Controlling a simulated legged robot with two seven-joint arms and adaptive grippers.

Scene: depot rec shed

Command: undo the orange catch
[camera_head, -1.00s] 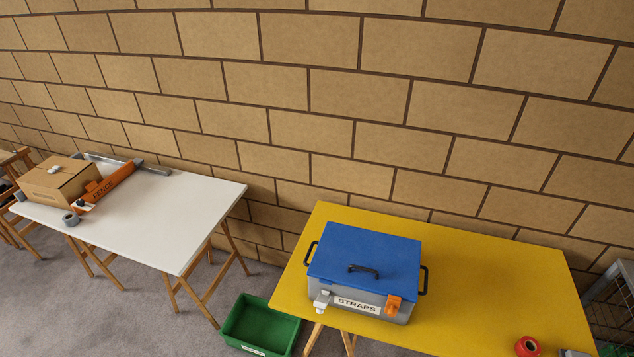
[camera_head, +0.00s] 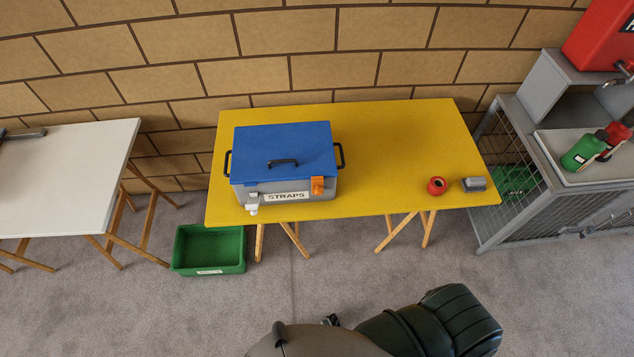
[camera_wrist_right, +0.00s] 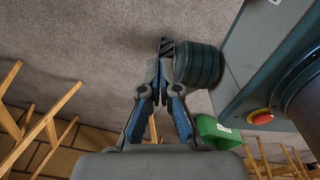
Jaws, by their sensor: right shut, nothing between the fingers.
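The orange catch (camera_head: 318,186) is on the front right of a grey box with a blue lid (camera_head: 284,148), labelled STRAPS, on the yellow table. The lid is down. A white catch (camera_head: 252,203) hangs at the box's front left. It looks lower than the orange one; I cannot tell whether it is fastened. My right gripper (camera_wrist_right: 160,98) shows in the right wrist view, shut and empty, over the carpet and away from the box. My left gripper is not in view.
The yellow table (camera_head: 400,140) also bears red tape (camera_head: 437,186) and a small grey object (camera_head: 474,184). A green bin (camera_head: 210,250) stands on the floor at left. A white table (camera_head: 70,180) is farther left, a wire cage (camera_head: 520,215) at right. Carpet in front is clear.

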